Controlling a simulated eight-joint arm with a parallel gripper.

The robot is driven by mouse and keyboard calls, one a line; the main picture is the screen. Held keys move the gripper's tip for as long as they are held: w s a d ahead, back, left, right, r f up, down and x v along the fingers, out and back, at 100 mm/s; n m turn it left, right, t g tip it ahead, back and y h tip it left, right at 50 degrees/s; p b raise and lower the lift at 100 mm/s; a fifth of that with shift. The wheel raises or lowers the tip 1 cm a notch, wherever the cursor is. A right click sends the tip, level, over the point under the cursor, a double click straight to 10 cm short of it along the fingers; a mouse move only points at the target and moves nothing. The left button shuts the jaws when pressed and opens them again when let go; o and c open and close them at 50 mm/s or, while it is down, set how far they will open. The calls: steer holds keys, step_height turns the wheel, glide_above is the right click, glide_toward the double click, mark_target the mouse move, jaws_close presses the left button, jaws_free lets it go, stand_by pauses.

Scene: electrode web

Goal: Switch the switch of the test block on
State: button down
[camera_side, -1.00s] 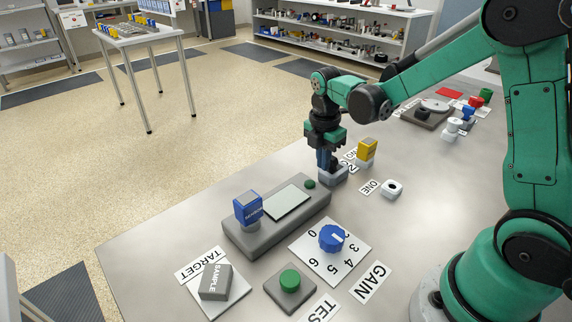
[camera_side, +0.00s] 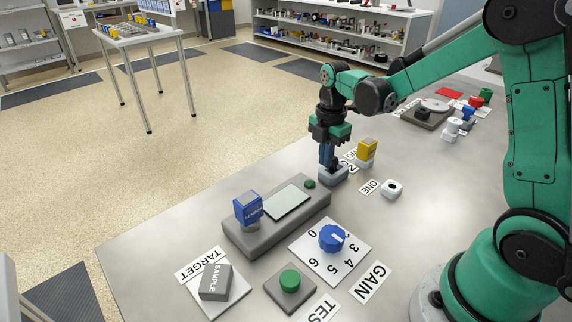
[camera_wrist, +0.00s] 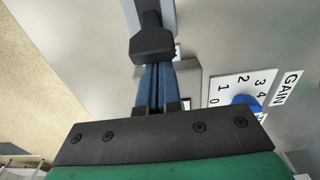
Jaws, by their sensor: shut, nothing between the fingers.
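The switch block (camera_side: 334,177) is a small grey block on the bench beyond the grey console. A dark switch lever (camera_side: 337,166) shows on its top, partly hidden by my fingers. My gripper (camera_side: 328,165) points down at the block with its blue fingers shut and empty, at or just beside the lever. In the wrist view the shut fingers (camera_wrist: 157,68) end at the black lever (camera_wrist: 152,40); I cannot tell whether they touch it. The lever's on or off position is not readable.
The grey console (camera_side: 278,226) with the blue sensor (camera_side: 247,207) stands nearby. A yellow-topped part (camera_side: 367,150) stands just behind the block and a white nut-like part (camera_side: 392,189) lies to its right. A blue gain knob (camera_side: 332,238) and green button (camera_side: 290,281) are nearer the camera.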

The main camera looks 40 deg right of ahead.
steer(key=shift+d+r, duration=0.1)
steer(key=shift+d, duration=0.05)
steer(key=shift+d+r, duration=0.2)
steer(key=shift+d, duration=0.35)
steer(key=shift+d+r, duration=0.2)
steer(key=shift+d, duration=0.9)
steer(key=shift+a+r, duration=0.1)
steer(key=shift+r, duration=0.7)
